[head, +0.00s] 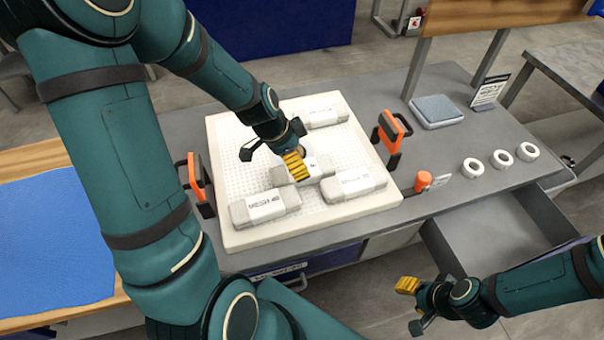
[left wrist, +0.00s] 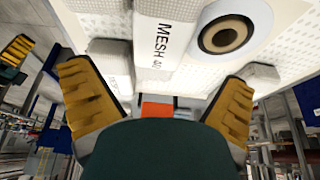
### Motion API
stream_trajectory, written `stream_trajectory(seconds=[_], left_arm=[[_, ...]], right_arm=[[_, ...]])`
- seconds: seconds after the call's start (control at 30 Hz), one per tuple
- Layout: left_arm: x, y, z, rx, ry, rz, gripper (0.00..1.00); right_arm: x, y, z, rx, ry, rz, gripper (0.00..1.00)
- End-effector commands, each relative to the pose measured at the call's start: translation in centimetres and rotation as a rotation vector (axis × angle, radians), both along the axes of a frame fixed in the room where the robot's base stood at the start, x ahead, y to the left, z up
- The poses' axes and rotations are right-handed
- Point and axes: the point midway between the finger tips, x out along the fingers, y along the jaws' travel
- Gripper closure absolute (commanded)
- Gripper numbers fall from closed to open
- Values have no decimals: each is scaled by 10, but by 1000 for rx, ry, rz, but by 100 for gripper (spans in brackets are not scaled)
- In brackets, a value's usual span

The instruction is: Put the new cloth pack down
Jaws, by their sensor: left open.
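The white filter plate (head: 235,150) lies on the grey bench with several white and grey cloth packs on it. One pack (head: 318,168) lies near the plate's middle, partly hidden by my left gripper (head: 295,164). Other packs lie at front left (head: 265,206), front right (head: 353,184) and back right (head: 325,111). In the left wrist view, a pack marked MESH (left wrist: 158,45) lies beyond the spread yellow fingers of the left gripper (left wrist: 160,78). That gripper is open; whether it touches the pack cannot be told. My right gripper (head: 416,300) is away at the lower right.
Orange and black handles stand left (head: 195,180) and right (head: 391,135) of the plate. White rings (head: 502,159), an orange knob (head: 423,180) and a grey-blue pad (head: 437,110) are on the bench at right. An open drawer (head: 490,235) juts out at front right. A blue mat (head: 50,240) lies at left.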

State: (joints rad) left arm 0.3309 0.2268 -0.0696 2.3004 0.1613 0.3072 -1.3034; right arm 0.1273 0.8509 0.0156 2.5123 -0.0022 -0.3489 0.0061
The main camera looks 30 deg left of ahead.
Motion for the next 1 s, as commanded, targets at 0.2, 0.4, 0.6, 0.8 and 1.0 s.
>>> stream_trajectory(seconds=[0.2, 0.4, 0.6, 0.8, 1.0], left_arm=[[6, -5, -20, -1, 1, 0, 0], [9, -9, -40, -1, 4, 1, 0], [16, -14, -65, -1, 1, 1, 0], [19, -16, -70, 0, -2, 2, 0], [19, -16, -70, -1, -2, 1, 21]], right_arm=[[-1, 0, -5, 0, 2, 2, 53], [0, 0, -10, 0, 0, 1, 53], [2, 0, -17, -1, -4, 0, 53], [2, 0, -18, -1, -5, 0, 53], [2, 0, -18, -1, -5, 0, 53]])
